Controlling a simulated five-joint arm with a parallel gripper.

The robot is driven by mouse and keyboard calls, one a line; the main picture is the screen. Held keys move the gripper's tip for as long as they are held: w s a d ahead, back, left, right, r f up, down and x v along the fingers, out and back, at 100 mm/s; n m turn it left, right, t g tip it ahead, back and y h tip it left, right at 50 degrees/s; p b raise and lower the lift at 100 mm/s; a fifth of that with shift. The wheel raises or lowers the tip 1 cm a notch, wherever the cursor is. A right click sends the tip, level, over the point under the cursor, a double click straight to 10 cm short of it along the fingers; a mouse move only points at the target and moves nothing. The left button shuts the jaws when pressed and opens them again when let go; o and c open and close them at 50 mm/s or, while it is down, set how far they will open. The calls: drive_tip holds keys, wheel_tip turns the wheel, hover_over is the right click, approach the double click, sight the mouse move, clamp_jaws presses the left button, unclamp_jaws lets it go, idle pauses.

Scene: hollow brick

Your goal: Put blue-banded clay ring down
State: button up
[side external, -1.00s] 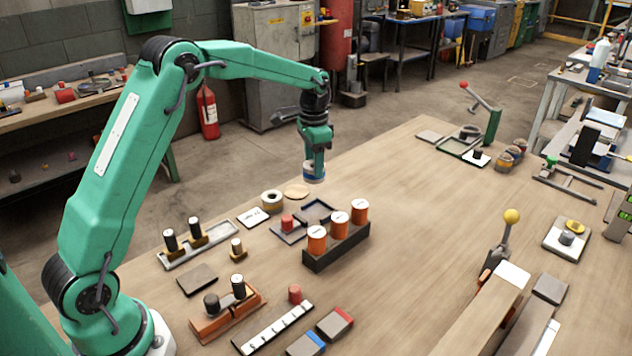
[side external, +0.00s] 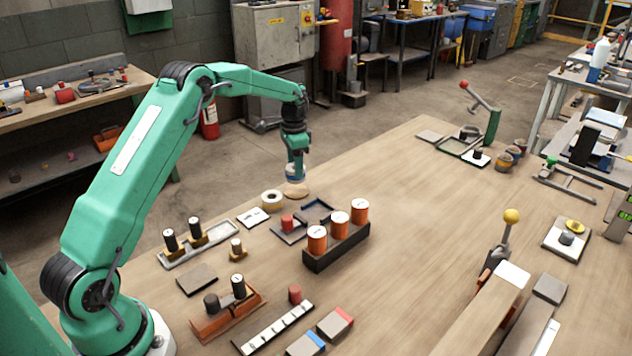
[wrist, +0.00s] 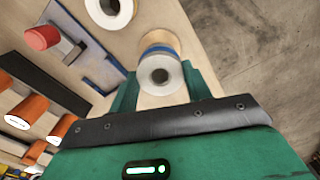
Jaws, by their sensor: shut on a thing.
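My gripper (side external: 296,172) is shut on the blue-banded clay ring (wrist: 160,74), which is pale with a dark central hole and a blue band. In the wrist view the gripper's fingers (wrist: 161,82) stand on either side of the ring. A round tan wooden disc (side external: 297,191) lies on the bench directly below the ring in the side view. The disc also shows partly behind the ring in the wrist view (wrist: 160,38). I cannot tell whether the ring touches the disc.
A second pale ring (side external: 272,200) lies just left of the disc. A white card (side external: 253,217), a dark tray (side external: 316,210) and a block with orange cylinders (side external: 337,245) stand nearby.

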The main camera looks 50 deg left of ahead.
drive_tip(key=shift+f, duration=1.95)
drive_tip(key=shift+f, duration=0.1)
drive_tip(key=o, duration=1)
drive_tip(key=shift+o, duration=0.2)
wheel_tip(320, 180, up, 12)
drive_tip(key=shift+d+r, duration=0.1)
drive_tip(key=shift+r, duration=0.1)
